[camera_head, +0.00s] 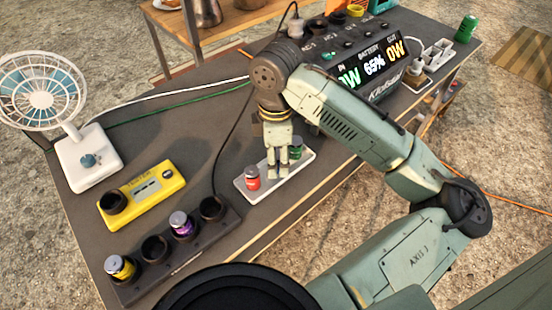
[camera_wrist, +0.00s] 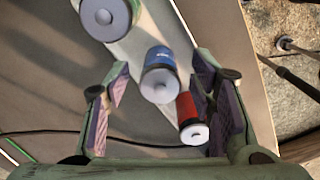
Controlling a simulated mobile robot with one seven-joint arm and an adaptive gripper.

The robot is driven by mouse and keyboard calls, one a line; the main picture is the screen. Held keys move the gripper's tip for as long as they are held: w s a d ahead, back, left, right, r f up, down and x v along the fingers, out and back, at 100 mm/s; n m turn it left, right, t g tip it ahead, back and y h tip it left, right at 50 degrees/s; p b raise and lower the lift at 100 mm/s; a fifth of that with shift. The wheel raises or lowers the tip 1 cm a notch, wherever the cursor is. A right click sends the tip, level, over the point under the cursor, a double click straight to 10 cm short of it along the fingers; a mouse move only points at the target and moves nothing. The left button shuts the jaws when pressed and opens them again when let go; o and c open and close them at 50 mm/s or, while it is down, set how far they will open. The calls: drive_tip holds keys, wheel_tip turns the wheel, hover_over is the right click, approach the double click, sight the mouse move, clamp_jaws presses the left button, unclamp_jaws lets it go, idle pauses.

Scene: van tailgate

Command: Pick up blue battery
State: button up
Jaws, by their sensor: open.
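The blue battery (camera_wrist: 160,58) stands on a light tray (camera_wrist: 165,18) in the wrist view, between the red battery (camera_wrist: 186,106) and the green battery (camera_wrist: 133,8). My gripper (camera_wrist: 163,72) is open, its fingers on either side of the blue battery, with a gap on both sides. In the head view my gripper (camera_head: 278,170) points down over the tray (camera_head: 254,196) and hides the blue battery. The red battery (camera_head: 252,180) and green battery (camera_head: 296,150) show on either side of it.
A yellow tester (camera_head: 150,192) and a dark charger (camera_head: 180,258) with purple (camera_head: 181,224) and yellow (camera_head: 120,267) batteries stand to the left. A white fan (camera_head: 90,160) is at the far left. A power station (camera_head: 375,65) stands behind my arm. A dark cable crosses the table.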

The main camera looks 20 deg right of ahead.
clamp_jaws()
idle(0.6)
